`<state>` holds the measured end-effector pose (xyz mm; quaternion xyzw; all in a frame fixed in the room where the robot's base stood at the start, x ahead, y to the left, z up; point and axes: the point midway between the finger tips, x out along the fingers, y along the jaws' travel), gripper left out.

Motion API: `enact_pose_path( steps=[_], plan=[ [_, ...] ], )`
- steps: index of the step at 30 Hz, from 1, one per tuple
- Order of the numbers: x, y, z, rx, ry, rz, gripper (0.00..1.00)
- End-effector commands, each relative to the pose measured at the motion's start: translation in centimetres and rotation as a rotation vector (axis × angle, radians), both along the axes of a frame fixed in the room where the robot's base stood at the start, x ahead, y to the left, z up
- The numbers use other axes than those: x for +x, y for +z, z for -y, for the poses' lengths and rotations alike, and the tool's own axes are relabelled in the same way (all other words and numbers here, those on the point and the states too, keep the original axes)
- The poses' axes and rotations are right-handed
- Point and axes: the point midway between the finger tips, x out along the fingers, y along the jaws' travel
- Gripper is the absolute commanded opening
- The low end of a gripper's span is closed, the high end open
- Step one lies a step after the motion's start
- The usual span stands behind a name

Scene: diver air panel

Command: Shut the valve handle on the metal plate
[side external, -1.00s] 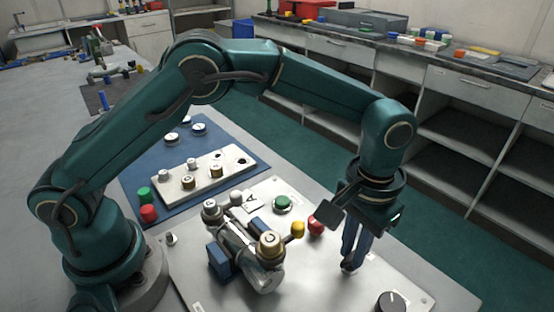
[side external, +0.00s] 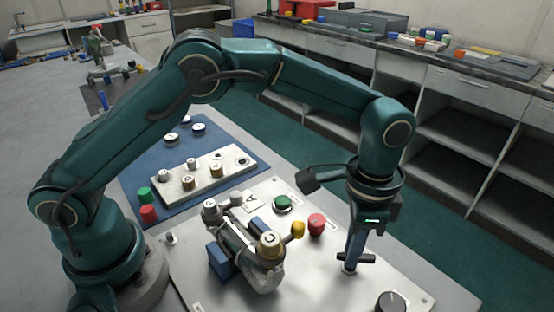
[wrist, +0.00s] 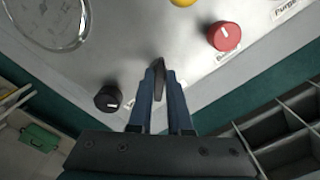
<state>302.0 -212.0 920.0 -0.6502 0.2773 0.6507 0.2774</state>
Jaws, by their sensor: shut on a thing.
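The valve handle is a dark bar (side external: 368,258) low on the metal plate (side external: 320,268), near its right edge. My gripper (side external: 352,258) points straight down at it, with its blue fingers at the handle. In the wrist view the handle (wrist: 158,72) stands between the fingertips of my gripper (wrist: 160,82), and the fingers are shut on it. The fingers hide part of the handle and its base. In the side view the bar lies roughly left to right.
On the plate are a red knob (side external: 316,224), a yellow knob (side external: 297,229), a green knob (side external: 282,202), a black knob (side external: 391,302) and a clamped cylinder with a brass cap (side external: 270,246). A white block with knobs (side external: 204,176) lies on a blue mat.

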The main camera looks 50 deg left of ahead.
Motion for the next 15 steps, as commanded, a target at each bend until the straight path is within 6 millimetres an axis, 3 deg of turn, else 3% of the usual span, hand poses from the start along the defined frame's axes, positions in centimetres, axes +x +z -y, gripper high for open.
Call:
enact_pose_path(
  steps=[15],
  plan=[
    [0.23, 0.19, -0.08, -0.002, -0.477, 0.003, 0.0]
  ],
)
